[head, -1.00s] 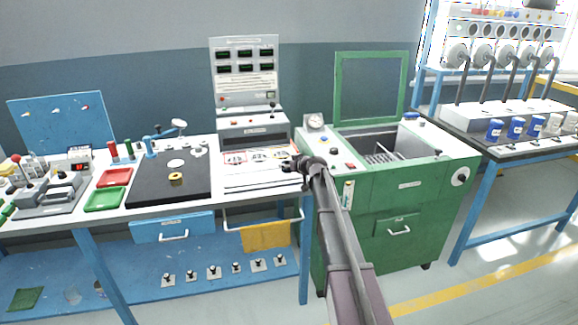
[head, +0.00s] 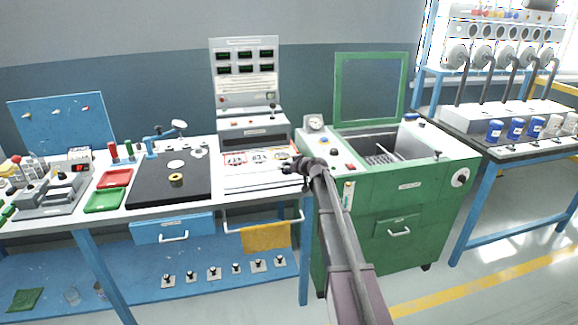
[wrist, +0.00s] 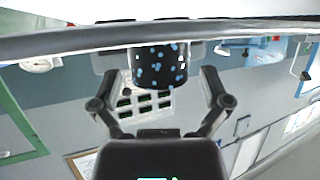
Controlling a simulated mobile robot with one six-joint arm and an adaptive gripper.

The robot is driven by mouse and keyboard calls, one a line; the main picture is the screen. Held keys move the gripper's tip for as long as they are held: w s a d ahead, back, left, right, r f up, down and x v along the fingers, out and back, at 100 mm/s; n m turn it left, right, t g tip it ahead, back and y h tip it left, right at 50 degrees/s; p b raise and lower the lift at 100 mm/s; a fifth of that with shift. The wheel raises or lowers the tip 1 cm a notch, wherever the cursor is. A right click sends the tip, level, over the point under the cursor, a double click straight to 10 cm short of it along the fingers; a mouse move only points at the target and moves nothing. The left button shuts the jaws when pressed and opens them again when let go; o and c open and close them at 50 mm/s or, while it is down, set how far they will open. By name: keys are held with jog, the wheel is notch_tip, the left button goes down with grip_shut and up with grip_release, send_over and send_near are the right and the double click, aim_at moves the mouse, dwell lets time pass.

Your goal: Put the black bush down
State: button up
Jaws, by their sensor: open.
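The black bush (wrist: 158,66) is a short dark cylinder with light blue specks. In the wrist view, which appears upside down, it sits against a pale edge of the work surface, between the fingers of my gripper (wrist: 157,88). The fingers are spread, with a visible gap on each side of the bush. In the head view my gripper (head: 291,166) is low over the right end of the white bench, beside the green machine. The bush is too small and dark there to tell apart from the gripper.
The green machine (head: 400,220) with a raised lid stands close right of my gripper. A white panel with printed markings (head: 258,172) lies to the left. Further left are a black plate (head: 150,195) with a brass ring (head: 176,180) and red and green trays.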

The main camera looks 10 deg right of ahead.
jog(key=p+v, duration=0.4)
jog(key=v, duration=0.7)
jog(key=shift+s+d+r, duration=0.15)
jog(key=shift+s, duration=0.1)
dwell(0.3)
jog(key=s+a+f+m+g+h, duration=0.1)
jog(key=s+a+f+g, duration=0.25)
jog(key=s, duration=0.45)
jog(key=s+a+f+g, duration=0.3)
jog(key=s+a, duration=0.2)
jog(key=s, duration=0.3)
jog(key=s+a+f+m+g+h, duration=0.1)
jog(key=s+a+f+g, duration=0.3)
jog(key=s, duration=0.5)
jog(key=s+m+g+h, duration=0.2)
jog(key=s+h, duration=0.1)
jog(key=s, duration=0.7)
jog(key=shift+s+f, duration=0.15)
jog(key=shift+f, duration=0.35)
